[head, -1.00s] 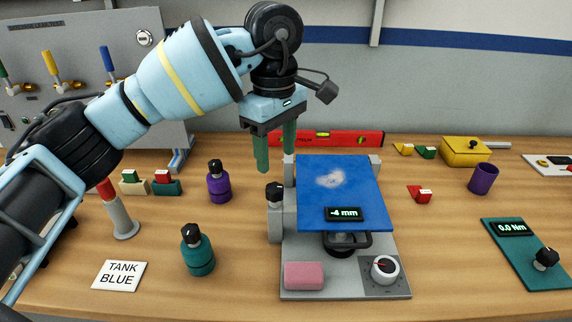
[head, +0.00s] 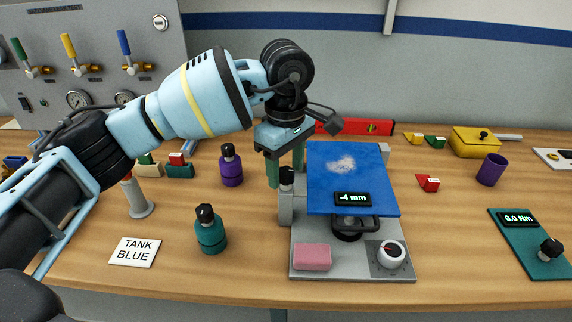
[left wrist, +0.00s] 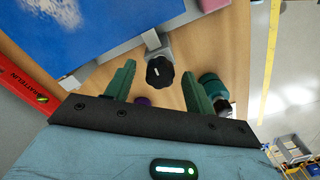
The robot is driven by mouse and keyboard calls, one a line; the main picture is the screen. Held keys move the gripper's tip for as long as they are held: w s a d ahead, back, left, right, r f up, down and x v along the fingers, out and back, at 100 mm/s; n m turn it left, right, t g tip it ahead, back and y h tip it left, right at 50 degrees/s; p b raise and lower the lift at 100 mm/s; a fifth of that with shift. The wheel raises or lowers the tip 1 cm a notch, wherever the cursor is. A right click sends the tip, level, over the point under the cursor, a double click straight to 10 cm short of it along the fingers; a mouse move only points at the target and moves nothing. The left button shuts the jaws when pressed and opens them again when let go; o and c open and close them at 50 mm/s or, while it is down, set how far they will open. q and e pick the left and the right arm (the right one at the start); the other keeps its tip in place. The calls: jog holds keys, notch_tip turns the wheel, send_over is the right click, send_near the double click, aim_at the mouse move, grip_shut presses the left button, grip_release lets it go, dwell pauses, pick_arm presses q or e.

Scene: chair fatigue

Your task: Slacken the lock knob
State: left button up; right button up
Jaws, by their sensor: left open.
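The black lock knob (head: 287,176) tops a grey post at the left side of the grey fixture (head: 349,270), beside the tilted blue plate (head: 335,183). My left gripper (head: 284,168) points down with its two green fingers apart, at the knob; one finger is left of it, the other partly behind it. In the left wrist view the knob (left wrist: 160,72) shows just beyond and between the open fingertips (left wrist: 158,73). I cannot tell whether either finger touches it. A display on the plate reads -4 mm. My right gripper is not in view.
A purple bottle (head: 231,166) and a teal bottle (head: 210,231) stand left of the fixture. A pink block (head: 312,257) and a white dial (head: 391,254) are on its front. A red level (head: 372,127) lies behind.

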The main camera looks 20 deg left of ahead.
pick_arm(q)
jog(key=c, duration=1)
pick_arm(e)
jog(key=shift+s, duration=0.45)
